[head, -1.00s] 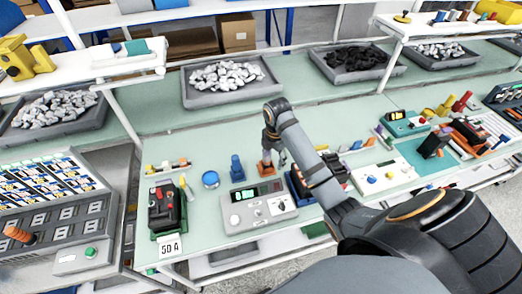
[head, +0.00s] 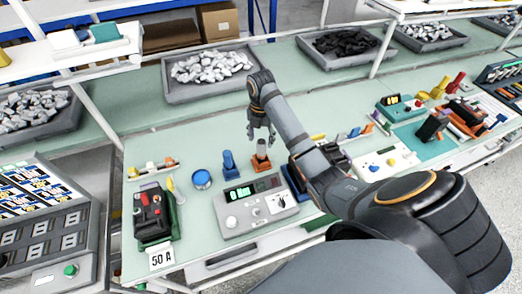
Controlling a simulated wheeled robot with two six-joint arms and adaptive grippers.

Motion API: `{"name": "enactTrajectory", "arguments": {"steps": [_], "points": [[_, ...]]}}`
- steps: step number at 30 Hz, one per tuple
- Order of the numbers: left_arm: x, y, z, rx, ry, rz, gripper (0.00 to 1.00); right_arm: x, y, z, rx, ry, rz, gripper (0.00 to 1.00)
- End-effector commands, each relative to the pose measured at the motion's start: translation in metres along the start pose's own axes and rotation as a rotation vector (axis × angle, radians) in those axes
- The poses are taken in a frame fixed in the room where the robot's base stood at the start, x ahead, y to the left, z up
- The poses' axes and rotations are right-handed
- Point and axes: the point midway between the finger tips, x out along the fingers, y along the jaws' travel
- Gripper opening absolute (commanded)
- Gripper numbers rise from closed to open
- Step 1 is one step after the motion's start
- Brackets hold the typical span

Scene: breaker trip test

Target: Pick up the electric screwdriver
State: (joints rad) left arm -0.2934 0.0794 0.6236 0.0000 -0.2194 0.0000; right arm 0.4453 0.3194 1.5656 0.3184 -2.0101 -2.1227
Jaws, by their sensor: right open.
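My right gripper (head: 262,137) hangs fingers down with a gap between its fingertips, open and empty. In the picture it is just above an upright orange piece (head: 261,163) with a paler top; I cannot tell how far apart they are in depth. A similar upright blue piece (head: 228,165) stands to its left. Both stand on the green bench behind a grey torque tester (head: 255,207) with a lit display. I cannot tell for sure which thing is the electric screwdriver; the orange and blue pieces are too small to identify. My left gripper is not in view.
A dark breaker (head: 152,216) with a 50 A label and a blue round tin (head: 202,179) are to the left. A dark blue object (head: 297,182) is right of the tester, partly behind my arm. Grey bins (head: 212,96) line the back.

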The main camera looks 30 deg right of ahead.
Motion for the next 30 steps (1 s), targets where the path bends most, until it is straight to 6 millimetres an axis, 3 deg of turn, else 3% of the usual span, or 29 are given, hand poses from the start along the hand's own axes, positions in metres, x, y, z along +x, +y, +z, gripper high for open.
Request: {"name": "enactTrajectory", "arguments": {"steps": [5, 8, 15, 27, 30], "points": [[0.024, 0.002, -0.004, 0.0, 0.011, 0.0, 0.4, 0.033, -0.002, -0.004, 0.0, 0.002, -0.003, 0.58], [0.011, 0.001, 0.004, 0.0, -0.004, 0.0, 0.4, 0.041, -0.002, -0.004, 0.001, 0.005, -0.004, 0.58], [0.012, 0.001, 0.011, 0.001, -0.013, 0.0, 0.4, 0.049, -0.002, -0.004, 0.0, 0.001, -0.001, 0.58], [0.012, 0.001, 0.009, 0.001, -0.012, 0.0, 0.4, 0.049, -0.002, -0.003, 0.0, 0.001, -0.001, 0.03], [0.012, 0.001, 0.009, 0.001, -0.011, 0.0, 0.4, 0.048, -0.002, -0.003, 0.0, 0.0, 0.0, 0.0]]}}
